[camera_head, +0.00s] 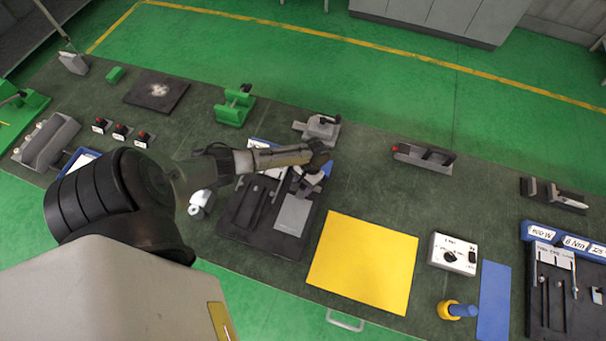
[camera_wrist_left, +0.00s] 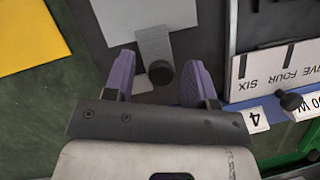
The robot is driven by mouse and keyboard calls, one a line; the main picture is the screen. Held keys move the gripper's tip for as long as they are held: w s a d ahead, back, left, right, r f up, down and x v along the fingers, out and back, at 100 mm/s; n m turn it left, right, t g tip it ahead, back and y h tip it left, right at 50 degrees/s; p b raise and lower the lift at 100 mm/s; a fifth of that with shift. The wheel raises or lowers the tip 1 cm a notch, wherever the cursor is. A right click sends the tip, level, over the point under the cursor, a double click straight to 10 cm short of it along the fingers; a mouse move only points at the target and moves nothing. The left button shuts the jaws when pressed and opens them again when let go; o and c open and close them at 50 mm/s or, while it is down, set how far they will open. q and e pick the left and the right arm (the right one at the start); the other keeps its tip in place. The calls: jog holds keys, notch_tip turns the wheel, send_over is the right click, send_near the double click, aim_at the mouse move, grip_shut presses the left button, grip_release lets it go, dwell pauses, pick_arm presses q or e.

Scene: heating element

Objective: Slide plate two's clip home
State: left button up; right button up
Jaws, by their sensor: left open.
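My left gripper (camera_head: 316,160) is at the black board (camera_head: 235,226) left of the yellow sheet. In the left wrist view my left gripper (camera_wrist_left: 160,82) has its two purple fingers apart. A dark round knob (camera_wrist_left: 160,72) shows between them, with a gap to each finger; I cannot tell its height relative to the tips. It is at the end of a narrow grey ribbed strip (camera_wrist_left: 154,44), beside a light grey plate (camera_wrist_left: 145,15). The plate (camera_head: 292,212) also shows in the head view. No marking shows which piece is plate two or its clip. My right gripper is not in view.
A yellow sheet (camera_head: 364,262) lies right of the board. A white control box (camera_head: 455,254) and a second labelled board (camera_head: 541,300) are farther right. A grey metal fixture (camera_head: 318,129) stands behind the gripper. A slotted holder (camera_wrist_left: 280,65) has upside-down number words.

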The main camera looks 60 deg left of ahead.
pick_arm(q)
jog(key=v, duration=1.3)
jog(key=shift+r, duration=0.3)
jog(key=shift+w, duration=0.1)
